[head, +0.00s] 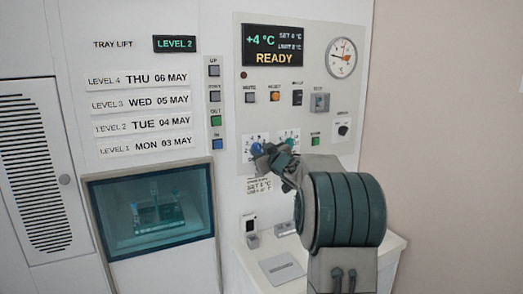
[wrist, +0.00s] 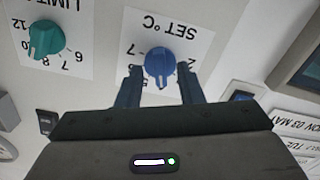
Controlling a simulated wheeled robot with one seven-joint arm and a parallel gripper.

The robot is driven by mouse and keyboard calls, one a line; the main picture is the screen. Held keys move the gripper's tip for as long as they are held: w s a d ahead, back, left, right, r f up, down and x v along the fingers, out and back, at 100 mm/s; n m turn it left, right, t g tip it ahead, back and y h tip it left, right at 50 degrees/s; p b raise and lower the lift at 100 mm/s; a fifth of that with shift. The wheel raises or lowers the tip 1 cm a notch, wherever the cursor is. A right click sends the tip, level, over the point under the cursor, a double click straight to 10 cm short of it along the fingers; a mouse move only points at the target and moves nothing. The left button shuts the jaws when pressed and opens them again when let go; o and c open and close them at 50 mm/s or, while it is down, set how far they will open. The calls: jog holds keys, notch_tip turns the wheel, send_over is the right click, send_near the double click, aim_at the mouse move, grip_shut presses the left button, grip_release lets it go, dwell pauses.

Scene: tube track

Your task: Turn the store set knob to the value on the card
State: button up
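The blue store set knob (wrist: 158,62) is on a white dial plate marked SET °C, upside down in the wrist view. In the head view the blue knob (head: 257,149) is partly hidden by my gripper (head: 268,156). My gripper (wrist: 160,78) is open, with one fingertip on each side of the knob and a small gap on both sides. The card (head: 259,186) below the dials has a SET line, its value too small to read surely and partly covered. The display (head: 273,45) reads +4 °C, a small SET line and READY.
A teal LIMIT °C knob (wrist: 46,39) is beside the blue one. Several push buttons (head: 275,96) and a gauge (head: 341,57) are above. The tray lift window (head: 152,212) is at lower left. A ledge (head: 376,252) juts out below the panel.

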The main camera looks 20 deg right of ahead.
jog(key=shift+w, duration=0.15)
jog(key=shift+c, duration=0.3)
grip_shut()
jog(key=shift+r+m+p, duration=0.1)
jog(key=shift+m+p, duration=0.3)
jog(key=shift+p, duration=0.3)
jog(key=m+p, duration=0.2)
jog(key=shift+r+p, duration=0.15)
jog(key=shift+p, duration=0.15)
jog(key=shift+m+p, duration=1.1)
jog(key=shift+p, duration=0.05)
jog(key=shift+f+m+p, duration=0.2)
jog(key=shift+m+p, duration=0.85)
jog(key=shift+m, duration=0.35)
